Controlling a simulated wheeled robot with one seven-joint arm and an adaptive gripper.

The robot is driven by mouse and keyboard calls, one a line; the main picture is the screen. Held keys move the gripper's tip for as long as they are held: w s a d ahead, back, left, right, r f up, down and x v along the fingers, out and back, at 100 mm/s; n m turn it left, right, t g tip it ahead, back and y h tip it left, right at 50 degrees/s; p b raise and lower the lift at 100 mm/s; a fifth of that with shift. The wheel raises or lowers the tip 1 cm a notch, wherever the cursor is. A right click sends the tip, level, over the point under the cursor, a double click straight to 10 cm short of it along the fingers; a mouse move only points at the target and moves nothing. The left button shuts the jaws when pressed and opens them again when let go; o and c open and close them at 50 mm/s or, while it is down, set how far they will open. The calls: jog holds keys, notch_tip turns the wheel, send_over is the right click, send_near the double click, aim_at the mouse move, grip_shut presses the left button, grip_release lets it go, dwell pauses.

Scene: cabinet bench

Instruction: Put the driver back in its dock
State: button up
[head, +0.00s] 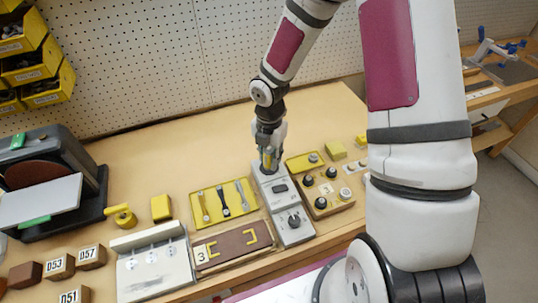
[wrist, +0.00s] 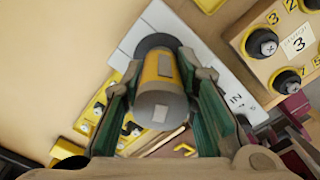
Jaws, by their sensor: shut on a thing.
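The driver is a yellow cylinder with a grey end cap, seen in the wrist view (wrist: 162,72) and as a small yellow patch in the head view (head: 267,161). My gripper (head: 268,152) is shut on it, with one green-padded finger on each side in the wrist view (wrist: 158,80). The dock appears to be the long light-grey unit (head: 282,203), with a dark round socket at its far end and a knob at its near end. The driver's far end is over or at the dark socket (wrist: 154,42). I cannot tell whether it is inside, as the fingers and driver hide the contact.
A yellow tray with several tools (head: 205,217) lies left of the unit. A brown board with yellow handles (head: 232,246) is nearer the front. A wooden knob box (head: 325,191) stands close on the right. The bench behind is mostly clear, up to the pegboard wall.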

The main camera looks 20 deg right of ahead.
aim_at(269, 148)
jog(key=shift+f, duration=0.8)
dwell(1.4)
jog(key=o, duration=1.4)
jog(key=shift+r+p, duration=1.8)
jog(key=shift+r, duration=1.7)
